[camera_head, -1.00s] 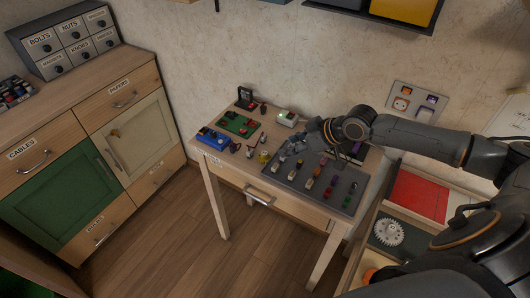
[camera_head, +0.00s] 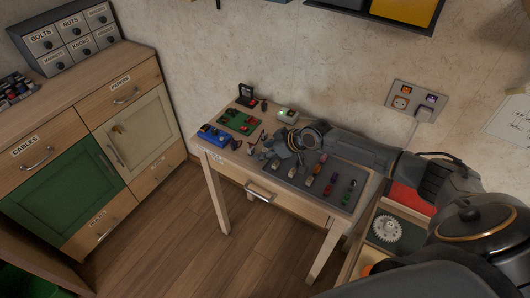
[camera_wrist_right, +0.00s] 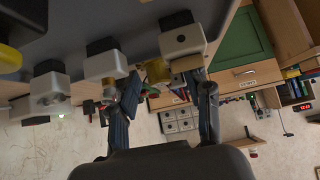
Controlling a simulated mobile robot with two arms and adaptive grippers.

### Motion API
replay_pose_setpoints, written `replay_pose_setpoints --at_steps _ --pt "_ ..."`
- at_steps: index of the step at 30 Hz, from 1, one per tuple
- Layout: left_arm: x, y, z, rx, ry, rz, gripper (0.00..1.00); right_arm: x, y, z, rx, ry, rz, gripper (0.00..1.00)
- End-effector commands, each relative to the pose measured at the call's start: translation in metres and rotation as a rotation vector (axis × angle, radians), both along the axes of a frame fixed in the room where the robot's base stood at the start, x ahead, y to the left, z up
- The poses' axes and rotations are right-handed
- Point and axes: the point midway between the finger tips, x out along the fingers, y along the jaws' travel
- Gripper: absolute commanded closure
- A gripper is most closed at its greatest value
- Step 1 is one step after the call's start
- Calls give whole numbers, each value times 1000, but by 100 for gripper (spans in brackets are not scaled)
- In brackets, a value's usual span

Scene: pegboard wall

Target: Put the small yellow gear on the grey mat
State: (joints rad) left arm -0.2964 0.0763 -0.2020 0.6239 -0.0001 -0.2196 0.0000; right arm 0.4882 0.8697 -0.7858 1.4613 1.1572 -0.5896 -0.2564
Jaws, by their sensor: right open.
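A small yellow-gold piece (camera_wrist_right: 157,70), which may be the small yellow gear, shows between the fingers in the right wrist view. I cannot make out teeth on it. My right gripper (camera_wrist_right: 165,88) is open, one finger on each side of this piece, and I cannot tell whether they touch it. In the head view the right gripper (camera_head: 262,151) is low over the table at the left end of a dark grey mat (camera_head: 326,198), hiding the spot beneath. The mat carries several small parts. My left gripper is not in view.
The wooden table (camera_head: 238,163) also holds a blue box (camera_head: 212,136) and a green board (camera_head: 239,122). Blocks with black tops (camera_wrist_right: 182,38) stand close to the fingers. An open drawer at the right holds a white gear (camera_head: 386,228). A cabinet (camera_head: 90,140) stands left.

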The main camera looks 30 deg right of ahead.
Motion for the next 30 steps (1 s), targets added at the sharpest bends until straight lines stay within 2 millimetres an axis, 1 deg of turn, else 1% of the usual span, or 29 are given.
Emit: replay_pose_setpoints --at_steps 7,8,9,11,12,13,17,18,25,30 --pt "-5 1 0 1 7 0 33 1 1 -1 0 0 0 51" --pt "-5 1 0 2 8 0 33 1 1 -1 0 0 0 55" --pt "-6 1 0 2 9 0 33 1 1 -1 0 0 0 63" --pt "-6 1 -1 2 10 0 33 1 1 -1 0 0 0 76" --pt "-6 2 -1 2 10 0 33 1 0 -1 0 0 0 84" --pt "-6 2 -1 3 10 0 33 1 0 -1 0 0 0 85" --pt "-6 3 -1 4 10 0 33 1 0 -1 0 0 0 85" --pt "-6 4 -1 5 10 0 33 1 0 -1 0 0 0 88" --pt "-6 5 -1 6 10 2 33 1 0 0 0 0 0 88" --pt "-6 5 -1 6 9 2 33 2 0 12 0 -1 1 89"
